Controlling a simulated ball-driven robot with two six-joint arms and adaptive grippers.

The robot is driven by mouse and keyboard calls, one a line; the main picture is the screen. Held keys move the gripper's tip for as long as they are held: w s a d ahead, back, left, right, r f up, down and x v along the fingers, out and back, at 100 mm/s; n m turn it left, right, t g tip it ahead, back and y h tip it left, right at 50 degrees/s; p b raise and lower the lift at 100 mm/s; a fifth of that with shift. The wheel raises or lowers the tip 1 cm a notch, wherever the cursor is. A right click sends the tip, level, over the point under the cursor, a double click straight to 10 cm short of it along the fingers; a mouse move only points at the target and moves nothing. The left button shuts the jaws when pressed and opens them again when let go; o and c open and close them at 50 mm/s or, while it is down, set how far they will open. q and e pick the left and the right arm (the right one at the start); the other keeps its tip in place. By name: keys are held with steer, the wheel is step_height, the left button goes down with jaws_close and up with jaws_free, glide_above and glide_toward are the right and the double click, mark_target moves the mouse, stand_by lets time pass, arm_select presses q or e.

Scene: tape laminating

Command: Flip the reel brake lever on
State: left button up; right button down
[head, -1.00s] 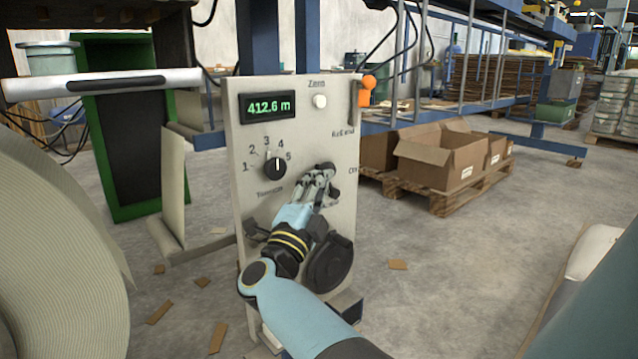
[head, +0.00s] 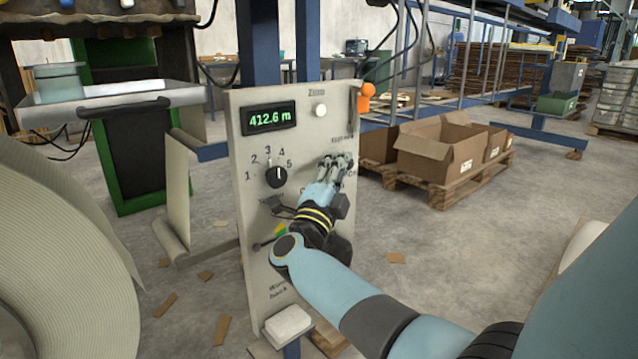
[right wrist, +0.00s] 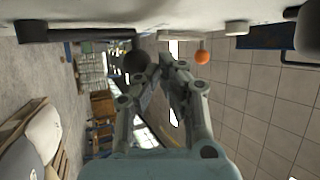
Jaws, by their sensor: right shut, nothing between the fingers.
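The grey control panel (head: 243,180) stands upright in the head view. A lever with an orange ball knob (head: 368,90) is at its upper right edge, with the knob up. Blurred lettering sits below it and what looks like "ON" lower down. The orange knob also shows in the right wrist view (right wrist: 202,57). My right gripper (head: 337,161) is shut and empty in front of the panel's right side, below the knob and apart from it. In the right wrist view its fingers (right wrist: 173,66) are together, to the left of the knob. My left gripper is out of view.
The panel also carries a green display (head: 269,118), a white button (head: 320,110) and a black dial (head: 276,177). My right forearm hides part of the lower panel. A large reel (head: 60,260) stands at left. Cardboard boxes (head: 440,150) stand on a pallet behind.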

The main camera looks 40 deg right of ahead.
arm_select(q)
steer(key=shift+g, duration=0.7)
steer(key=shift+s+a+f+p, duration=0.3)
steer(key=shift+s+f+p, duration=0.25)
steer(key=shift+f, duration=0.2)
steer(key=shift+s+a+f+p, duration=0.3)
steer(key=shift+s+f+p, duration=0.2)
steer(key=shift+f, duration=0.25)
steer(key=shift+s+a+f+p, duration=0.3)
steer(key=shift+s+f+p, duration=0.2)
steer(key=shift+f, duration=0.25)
arm_select(e)
steer(key=d+m+g+y, duration=0.1)
steer(key=d, duration=0.5)
steer(key=shift+w+d, duration=0.25)
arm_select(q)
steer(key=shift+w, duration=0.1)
arm_select(e)
steer(key=v, duration=1.2)
